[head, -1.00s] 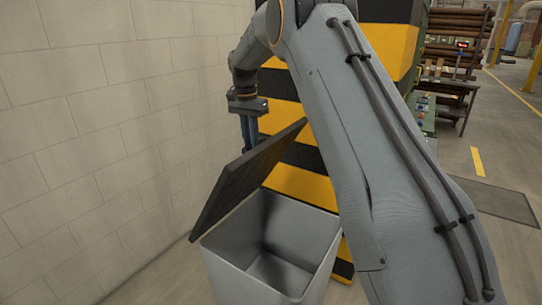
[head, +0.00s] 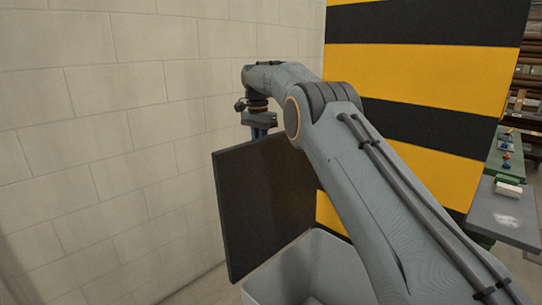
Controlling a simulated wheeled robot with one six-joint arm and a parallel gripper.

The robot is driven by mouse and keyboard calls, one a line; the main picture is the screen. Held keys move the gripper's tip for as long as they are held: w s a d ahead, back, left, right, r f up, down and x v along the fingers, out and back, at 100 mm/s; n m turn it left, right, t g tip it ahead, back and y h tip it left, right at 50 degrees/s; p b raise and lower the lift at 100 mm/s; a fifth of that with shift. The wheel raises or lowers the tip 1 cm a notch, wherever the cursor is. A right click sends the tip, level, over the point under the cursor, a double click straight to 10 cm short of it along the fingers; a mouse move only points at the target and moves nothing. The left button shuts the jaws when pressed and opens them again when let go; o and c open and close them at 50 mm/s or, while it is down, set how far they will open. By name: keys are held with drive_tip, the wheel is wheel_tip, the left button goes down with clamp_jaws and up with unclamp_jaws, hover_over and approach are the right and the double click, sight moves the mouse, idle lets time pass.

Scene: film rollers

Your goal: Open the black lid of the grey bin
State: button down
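The black lid (head: 265,200) stands steeply raised, close to upright, at the left side of the grey bin (head: 318,262). The bin's mouth is uncovered and part of its inside shows. The bin's right part is hidden behind my arm, and its lower part is cut off by the frame's bottom edge. My gripper (head: 259,131) points down just behind the lid's top edge. Its fingertips are hidden by the lid, so I cannot tell whether they touch it or how far apart they are.
A pale block wall (head: 120,130) runs close along the left. A yellow and black striped panel (head: 425,85) stands behind the bin. A grey table (head: 505,212) with a small white block (head: 508,189) is at the right edge.

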drive_tip(key=shift+w+f, duration=0.25)
drive_tip(key=shift+f, duration=0.05)
drive_tip(key=c, duration=1.7)
unclamp_jaws()
drive_tip(key=shift+w, duration=0.1)
drive_tip(key=shift+a+r, duration=0.1)
